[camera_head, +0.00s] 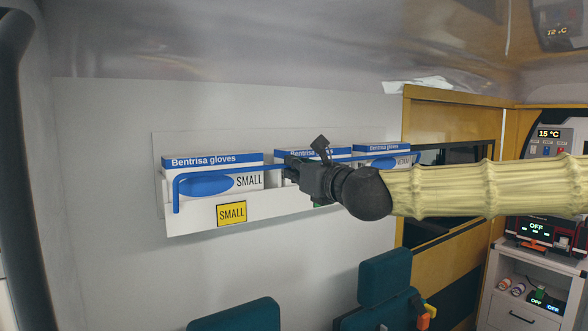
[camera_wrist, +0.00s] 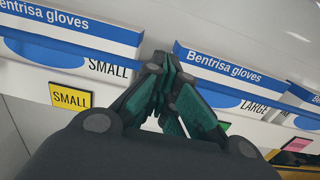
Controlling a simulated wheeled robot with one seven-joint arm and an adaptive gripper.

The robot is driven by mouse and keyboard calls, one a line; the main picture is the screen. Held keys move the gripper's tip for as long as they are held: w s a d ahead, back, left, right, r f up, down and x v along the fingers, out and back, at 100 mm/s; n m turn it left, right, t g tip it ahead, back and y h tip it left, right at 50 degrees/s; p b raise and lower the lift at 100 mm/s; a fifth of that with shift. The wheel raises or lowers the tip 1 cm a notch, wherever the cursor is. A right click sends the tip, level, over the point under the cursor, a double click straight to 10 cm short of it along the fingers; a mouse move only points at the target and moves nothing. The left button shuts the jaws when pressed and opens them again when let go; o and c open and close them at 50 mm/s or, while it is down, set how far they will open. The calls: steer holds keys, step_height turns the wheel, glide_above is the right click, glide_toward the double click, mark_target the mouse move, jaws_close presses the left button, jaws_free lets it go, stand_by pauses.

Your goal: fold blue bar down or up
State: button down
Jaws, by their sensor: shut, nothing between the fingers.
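The blue bar (camera_head: 273,167) is a thin rail running across the front of the glove boxes in the head view. Its left end bends down to the white holder (camera_head: 195,225), and its right end shows near the third box. My gripper (camera_head: 290,168) is shut and empty at the middle of the bar, hiding part of it. I cannot tell whether it touches the bar. In the wrist view my closed fingers (camera_wrist: 160,72) point at the gap between two glove boxes.
Glove boxes (camera_head: 212,162) stand in the wall holder, with a yellow SMALL label (camera_head: 231,213) below. Teal seats (camera_head: 385,280) stand beneath. A yellow-framed opening (camera_head: 450,100) and a cabinet (camera_head: 525,310) are to the right. The wall left of the holder is bare.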

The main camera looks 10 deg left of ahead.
steer(key=shift+f, duration=0.2)
steer(key=r+b+v, duration=0.2)
steer(key=b+v, duration=0.4)
steer(key=v, duration=0.7)
step_height(320, 180, down, 11)
steer(key=w+a+r+p, duration=0.4)
steer(key=w+a+p, duration=0.1)
steer(key=w+a, duration=0.1)
steer(key=shift+w+a+r+p, duration=0.3)
steer(key=shift+w, duration=0.45)
